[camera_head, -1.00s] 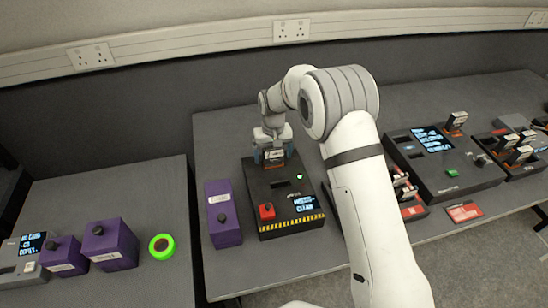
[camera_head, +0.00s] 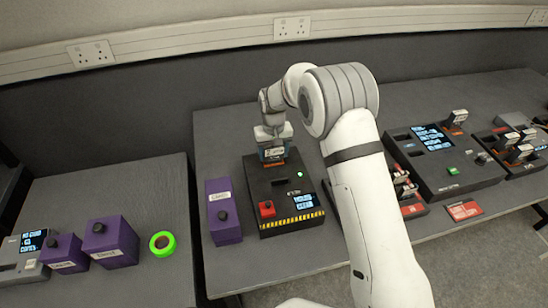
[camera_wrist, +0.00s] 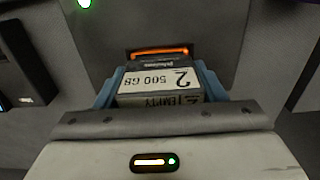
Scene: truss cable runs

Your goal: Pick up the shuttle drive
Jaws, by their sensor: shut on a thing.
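The shuttle drive (camera_wrist: 165,82) is a small dark block with a white label reading "2 500 GB" and "EMPTY". It shows in the wrist view between the blue fingers of my gripper (camera_wrist: 160,92), which is shut on it. An orange-lit slot (camera_wrist: 160,51) shows just beyond the drive. In the head view my gripper (camera_head: 272,152) points down at the back of a black console (camera_head: 284,197), with the drive (camera_head: 274,153) between its fingers. An orange strip shows just below the drive. The fingers hide part of the drive, and I cannot tell whether its lower end is clear of the slot.
The console has a red button (camera_head: 267,209), a small screen and a green light. A purple box (camera_head: 224,211) stands close at its left. More purple boxes (camera_head: 110,244) and a green ring (camera_head: 162,244) are on the left table. Another console (camera_head: 444,170) with drives stands right, behind my arm.

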